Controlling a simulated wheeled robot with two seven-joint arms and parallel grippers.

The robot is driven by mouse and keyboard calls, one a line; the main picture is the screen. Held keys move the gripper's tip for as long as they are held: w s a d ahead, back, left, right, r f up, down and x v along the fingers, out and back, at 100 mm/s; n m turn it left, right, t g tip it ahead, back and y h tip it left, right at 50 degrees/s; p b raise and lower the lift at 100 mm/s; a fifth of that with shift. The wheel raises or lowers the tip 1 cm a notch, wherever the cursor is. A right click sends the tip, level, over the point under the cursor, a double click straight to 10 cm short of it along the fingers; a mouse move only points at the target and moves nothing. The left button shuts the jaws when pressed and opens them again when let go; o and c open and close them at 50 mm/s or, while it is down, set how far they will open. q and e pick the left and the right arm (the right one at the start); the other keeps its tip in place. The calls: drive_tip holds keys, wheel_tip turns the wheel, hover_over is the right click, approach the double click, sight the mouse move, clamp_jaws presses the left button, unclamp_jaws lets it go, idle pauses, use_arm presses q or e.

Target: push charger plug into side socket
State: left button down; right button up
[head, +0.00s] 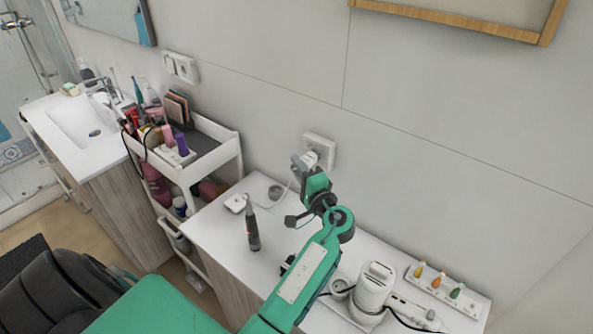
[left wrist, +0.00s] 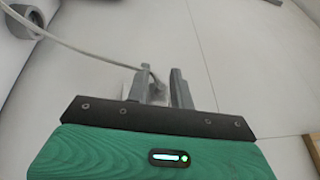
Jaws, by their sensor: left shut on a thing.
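The white side socket (head: 321,148) is on the wall above the white counter. The white charger plug (head: 310,159) is at the socket's lower left, between it and my left gripper (head: 303,168). My left gripper is shut on the plug; whether the plug is seated cannot be told. In the left wrist view my fingers (left wrist: 161,84) point at the wall, and a pale cable (left wrist: 95,48) runs from the left to between them. The plug body is mostly hidden there. My right gripper is not in view.
On the counter (head: 215,228) stand a dark trimmer (head: 252,228), a small white box (head: 236,203), a white device (head: 374,288) and a tray of small colored bottles (head: 462,294). A white cart (head: 213,153) with cosmetics stands left. The wall right of the socket is clear.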

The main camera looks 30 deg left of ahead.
use_arm(q)
drive_tip(key=shift+w+b, duration=0.65)
drive_tip(key=shift+w, duration=0.4)
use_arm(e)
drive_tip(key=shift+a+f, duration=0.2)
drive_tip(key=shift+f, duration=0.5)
use_arm(q)
drive_tip(key=c, duration=1.1)
unclamp_jaws()
drive_tip(key=shift+w+d, duration=0.1)
drive_tip(key=shift+c, duration=0.2)
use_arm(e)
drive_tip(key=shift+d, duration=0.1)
